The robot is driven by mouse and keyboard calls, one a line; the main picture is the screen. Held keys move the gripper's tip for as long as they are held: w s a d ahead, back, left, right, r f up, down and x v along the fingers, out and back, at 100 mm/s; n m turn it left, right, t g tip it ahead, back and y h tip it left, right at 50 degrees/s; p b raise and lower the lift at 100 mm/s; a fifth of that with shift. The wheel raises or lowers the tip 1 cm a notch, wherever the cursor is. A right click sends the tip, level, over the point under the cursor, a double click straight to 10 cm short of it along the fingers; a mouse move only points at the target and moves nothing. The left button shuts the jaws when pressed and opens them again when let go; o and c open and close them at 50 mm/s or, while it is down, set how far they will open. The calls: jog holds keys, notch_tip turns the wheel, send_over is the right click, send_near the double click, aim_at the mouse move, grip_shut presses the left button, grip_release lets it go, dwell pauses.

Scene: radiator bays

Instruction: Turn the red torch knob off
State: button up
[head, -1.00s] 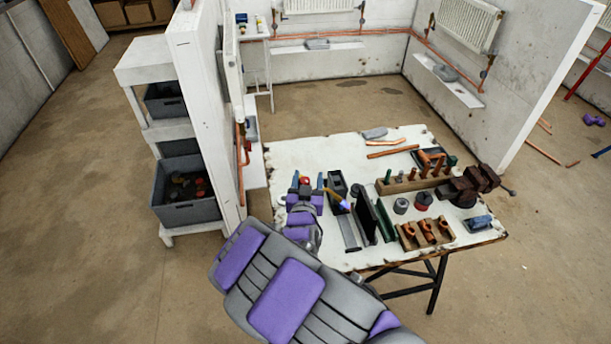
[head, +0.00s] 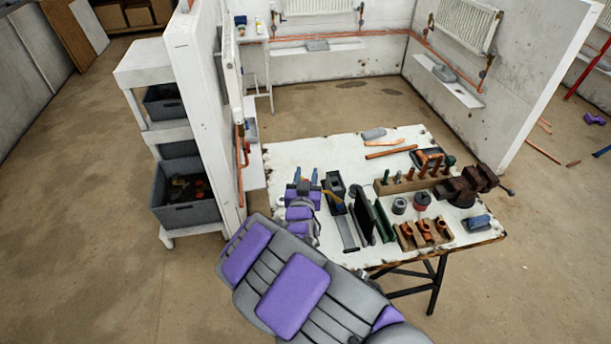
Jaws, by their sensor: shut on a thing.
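My gripper (head: 306,176) is at the left part of the white worktable (head: 300,150), seen from behind in the head view. It is shut at the torch's knob, with its blue-tipped fingers close together. The red knob itself is hidden by my gripper. A thin yellowish torch tube (head: 331,194) sticks out to the right of my gripper. No flame shows at its tip. The rest of the torch is hidden behind my gripper and wrist.
A dark tool tray (head: 336,190), a black upright plate (head: 361,215), copper fittings in a wooden block (head: 424,236) and a brown vise (head: 468,185) stand to the right. A white partition wall (head: 195,100) rises at left. The table's far left is clear.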

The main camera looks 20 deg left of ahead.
jog(key=shift+a, duration=0.25)
jog(key=shift+c, duration=0.7)
jog(key=shift+a+f+h, duration=0.15)
jog(key=shift+a+h, duration=0.15)
jog(key=shift+a, duration=0.35)
jog(key=shift+d+r+m+t+h+p, duration=0.1)
jog(key=shift+d+m+t+h+p, duration=0.15)
jog(key=shift+m+h, duration=0.45)
jog(key=shift+d+r+m+t+h+p, duration=0.15)
jog(key=shift+m+h+p, duration=0.25)
jog(key=shift+h, duration=0.5)
jog(key=shift+a+m+h+p, duration=0.1)
jog(key=shift+m+h+p, duration=0.7)
jog(key=shift+h+p, duration=0.4)
jog(key=shift+m+g+h+p, duration=0.4)
jog(key=shift+h+p, duration=0.3)
jog(key=shift+h, duration=0.1)
jog(key=shift+f+h, duration=0.15)
jog(key=shift+h, duration=0.15)
